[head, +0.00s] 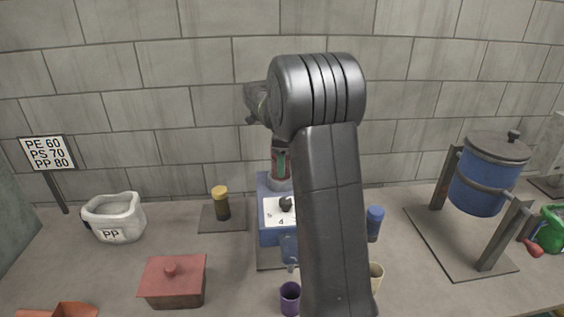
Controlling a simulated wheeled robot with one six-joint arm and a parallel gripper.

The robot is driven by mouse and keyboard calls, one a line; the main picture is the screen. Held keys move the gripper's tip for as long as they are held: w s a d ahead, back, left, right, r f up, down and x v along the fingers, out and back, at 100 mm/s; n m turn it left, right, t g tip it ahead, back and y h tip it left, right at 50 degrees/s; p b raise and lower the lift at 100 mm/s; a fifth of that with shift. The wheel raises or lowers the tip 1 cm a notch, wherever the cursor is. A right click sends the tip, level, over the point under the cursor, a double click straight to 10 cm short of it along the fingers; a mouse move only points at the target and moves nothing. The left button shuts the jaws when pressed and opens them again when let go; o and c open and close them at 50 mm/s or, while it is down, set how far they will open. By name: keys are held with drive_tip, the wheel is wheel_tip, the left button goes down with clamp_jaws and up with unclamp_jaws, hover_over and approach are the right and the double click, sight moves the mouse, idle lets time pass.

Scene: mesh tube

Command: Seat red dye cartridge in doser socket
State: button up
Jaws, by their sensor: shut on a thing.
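The blue doser (268,234) stands in the middle of the table, with a white dial face (272,212) and a dark knob on its front. A cylinder with red and greenish parts, apparently the red dye cartridge (280,163), stands upright at the doser's top, over a grey ring that looks like the socket (277,184). My gripper (280,148) is there at the cartridge's upper part, shut on it, mostly hidden behind my arm. I cannot tell how deep the cartridge sits in the socket.
A yellow-capped cartridge (221,204) stands left of the doser, a blue-capped one (374,222) right. Purple (290,298) and cream (376,276) cups are in front. A red lidded box (172,283) and white PP bag (114,216) are left; a blue drum (484,180) on a stand is right.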

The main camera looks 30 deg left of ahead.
drive_tip(key=o, duration=1.2)
drive_tip(key=shift+f, duration=0.1)
drive_tip(key=shift+c, duration=0.2)
wheel_tip(320, 180, up, 12)
drive_tip(key=shift+r, duration=0.2)
wheel_tip(320, 180, down, 9)
drive_tip(key=shift+r, duration=0.2)
idle(0.3)
